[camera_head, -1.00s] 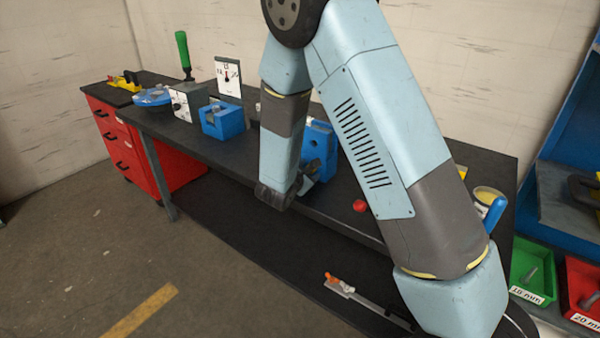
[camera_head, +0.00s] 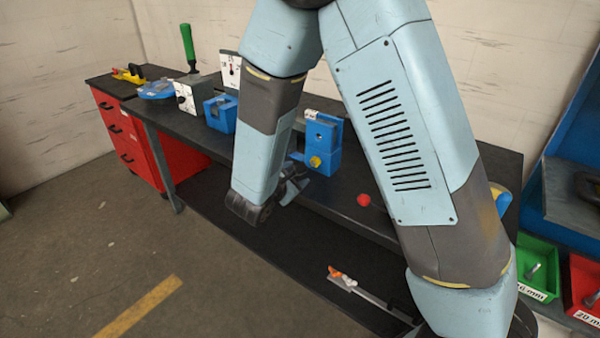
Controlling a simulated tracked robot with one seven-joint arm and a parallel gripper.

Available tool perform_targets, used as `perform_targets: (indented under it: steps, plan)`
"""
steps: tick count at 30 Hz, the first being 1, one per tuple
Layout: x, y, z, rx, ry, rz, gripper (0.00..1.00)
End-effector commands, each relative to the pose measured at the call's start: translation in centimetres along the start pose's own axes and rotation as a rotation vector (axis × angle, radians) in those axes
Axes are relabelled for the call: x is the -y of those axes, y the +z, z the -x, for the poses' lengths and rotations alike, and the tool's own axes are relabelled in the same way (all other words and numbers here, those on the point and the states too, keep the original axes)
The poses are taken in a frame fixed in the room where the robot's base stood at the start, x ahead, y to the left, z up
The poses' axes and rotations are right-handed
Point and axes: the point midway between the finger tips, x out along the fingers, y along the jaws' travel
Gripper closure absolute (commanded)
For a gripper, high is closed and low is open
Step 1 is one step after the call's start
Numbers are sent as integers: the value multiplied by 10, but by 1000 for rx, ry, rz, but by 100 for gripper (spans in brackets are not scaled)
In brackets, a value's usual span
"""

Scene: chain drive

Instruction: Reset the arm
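My arm fills the middle of the view, its light blue links folded down from the top. My gripper (camera_head: 291,188) is at the end of the wrist, in front of the workbench edge. It is small and partly hidden behind the wrist, so I cannot tell whether it is open or shut. Nothing can be seen held in it. A blue fixture with a yellow knob (camera_head: 323,148) stands on the bench just to the right of and behind the gripper, apart from it in the picture.
A caliper-like tool (camera_head: 355,290) lies on the lower shelf. Green (camera_head: 538,262) and red bins stand at right. Floor is free at left.

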Motion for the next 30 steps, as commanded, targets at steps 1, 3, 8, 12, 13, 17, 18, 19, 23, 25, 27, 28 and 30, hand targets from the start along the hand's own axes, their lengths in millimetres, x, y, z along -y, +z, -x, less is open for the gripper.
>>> perform_targets:
  steps: [1, 3, 8, 12, 13, 17, 18, 19, 23, 25, 27, 28, 30]
  plan:
    - [0, 0, 4, 0, 1, 0, 43]
    - [0, 0, 7, 0, 1, 0, 43]
    - [0, 0, 9, 0, 0, 0, 43]
    - [0, 0, 9, 0, 0, 0, 43]
    - [0, 0, 9, 0, 0, 0, 43]
    - [2, 9, 7, 8, -19, -19, 43]
    - [3, 16, 6, 15, -35, -36, 43]
    - [5, 23, 5, 21, -53, -53, 43]
    - [19, 66, -2, 59, -162, -159, 43]
    - [30, 92, -3, 80, -233, -231, 43]
    - [42, 116, -3, 97, -303, -304, 43]
    - [47, 125, -3, 103, -332, -335, 43]
    - [60, 147, 0, 117, -399, -411, 43]
